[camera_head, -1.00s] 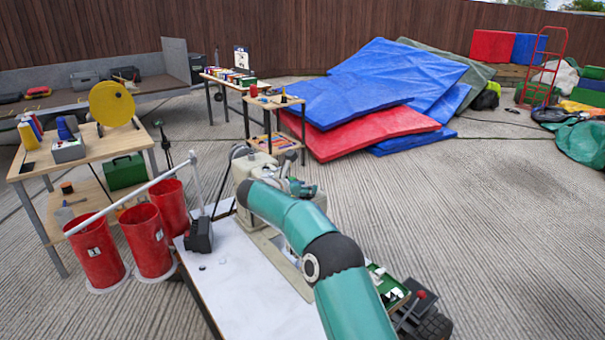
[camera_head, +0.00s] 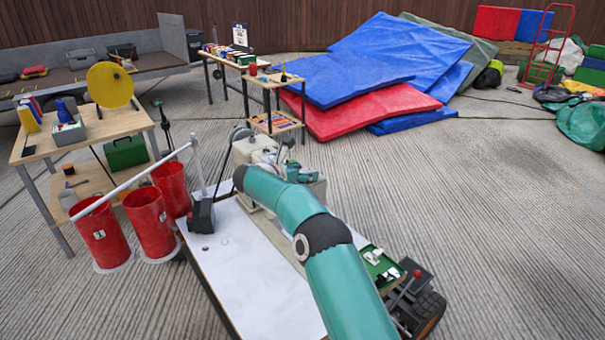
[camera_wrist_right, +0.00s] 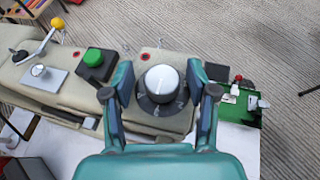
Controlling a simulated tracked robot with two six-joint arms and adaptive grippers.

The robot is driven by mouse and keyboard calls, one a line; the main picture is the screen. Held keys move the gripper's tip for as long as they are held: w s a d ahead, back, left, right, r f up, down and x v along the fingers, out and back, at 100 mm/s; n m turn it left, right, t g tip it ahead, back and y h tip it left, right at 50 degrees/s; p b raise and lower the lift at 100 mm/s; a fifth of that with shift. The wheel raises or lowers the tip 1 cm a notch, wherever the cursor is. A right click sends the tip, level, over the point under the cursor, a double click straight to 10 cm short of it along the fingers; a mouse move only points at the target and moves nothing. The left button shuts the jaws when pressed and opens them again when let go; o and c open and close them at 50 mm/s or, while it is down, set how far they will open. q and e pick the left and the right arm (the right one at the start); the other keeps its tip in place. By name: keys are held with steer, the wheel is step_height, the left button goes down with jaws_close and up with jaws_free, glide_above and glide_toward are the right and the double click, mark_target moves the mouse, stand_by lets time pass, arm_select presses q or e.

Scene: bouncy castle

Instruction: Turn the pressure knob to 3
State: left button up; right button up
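The pressure knob (camera_wrist_right: 163,82) shows in the right wrist view as a grey-white round cap on a dark skirt with pale marks. It sits on a beige machine housing (camera_wrist_right: 60,82). The number it points to is too small to read. My right gripper (camera_wrist_right: 160,82) is open, with one teal finger on each side of the knob and a visible gap on both sides. In the head view my right arm hides the knob, and only a bit of the gripper (camera_head: 294,172) shows at the beige machine (camera_head: 262,150). My left gripper is out of view.
A green tray (camera_wrist_right: 245,102) lies to the right. The white worktop (camera_head: 255,285) is mostly clear; red buckets (camera_head: 150,222) stand left of it.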

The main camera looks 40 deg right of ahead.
steer(key=shift+r, duration=0.15)
steer(key=shift+a+r, duration=0.1)
steer(key=shift+a, duration=0.2)
steer(key=v, duration=1.1)
steer(key=shift+a, duration=0.15)
steer(key=shift+s+f, duration=0.1)
steer(key=shift+f, duration=0.1)
